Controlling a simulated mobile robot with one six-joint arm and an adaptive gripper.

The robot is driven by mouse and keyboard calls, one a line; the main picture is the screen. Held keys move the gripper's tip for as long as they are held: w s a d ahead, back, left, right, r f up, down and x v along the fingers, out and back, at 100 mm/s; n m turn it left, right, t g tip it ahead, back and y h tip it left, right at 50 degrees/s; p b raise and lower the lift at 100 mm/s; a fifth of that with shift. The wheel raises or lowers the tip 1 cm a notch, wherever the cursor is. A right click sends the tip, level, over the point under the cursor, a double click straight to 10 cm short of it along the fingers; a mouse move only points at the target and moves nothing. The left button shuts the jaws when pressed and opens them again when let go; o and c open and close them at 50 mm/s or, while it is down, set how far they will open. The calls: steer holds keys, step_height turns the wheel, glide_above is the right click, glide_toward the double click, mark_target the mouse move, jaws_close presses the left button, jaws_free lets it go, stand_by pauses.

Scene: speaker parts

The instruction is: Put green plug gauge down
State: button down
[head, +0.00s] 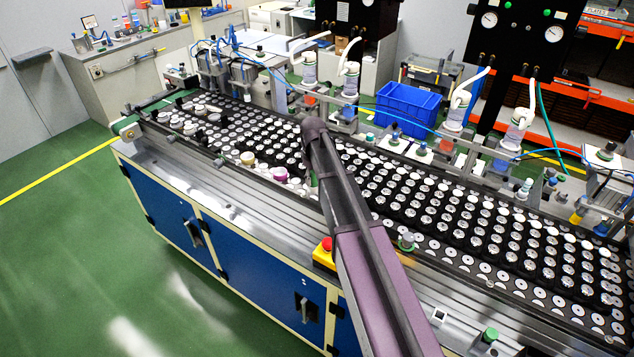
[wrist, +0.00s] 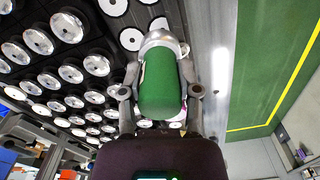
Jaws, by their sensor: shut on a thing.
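The green plug gauge (wrist: 158,88) fills the middle of the wrist view, a green cylinder with a silvery metal end. My gripper (wrist: 160,72) is shut on it, with one finger on each side. The gauge is held over the black rows of speaker parts (wrist: 75,75), close to the metal edge of the bench. The gap between the gauge and the surface below cannot be judged. In the head view my arm hides most of the gripper and the gauge.
The long bench carries dense rows of speaker parts (head: 450,205). A bare metal strip (head: 230,205) runs along its front edge. A green-topped piece (head: 407,242) and another (head: 490,335) stand near the front. A red emergency button (head: 326,244) sits beside my arm. A blue crate (head: 407,108) stands behind.

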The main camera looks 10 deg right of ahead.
mark_target(316, 182)
steer(key=shift+w+d, duration=0.2)
steer(key=shift+w, duration=0.25)
steer(key=shift+w+d+f+b, duration=0.2)
steer(key=shift+w+d, duration=0.1)
steer(key=shift+w, duration=0.15)
steer(key=shift+w+d+f+b, duration=0.15)
steer(key=shift+w+d, duration=0.1)
steer(key=shift+w, duration=0.15)
steer(key=shift+s+f+b, duration=0.1)
steer(key=shift+f+b, duration=0.4)
steer(key=shift+f, duration=0.05)
steer(key=shift+f+b, duration=1)
steer(key=shift+b, duration=0.05)
steer(key=shift+f, duration=0.15)
steer(key=c, duration=0.6)
jaws_free()
steer(key=shift+s, duration=0.1)
steer(key=shift+r, duration=0.25)
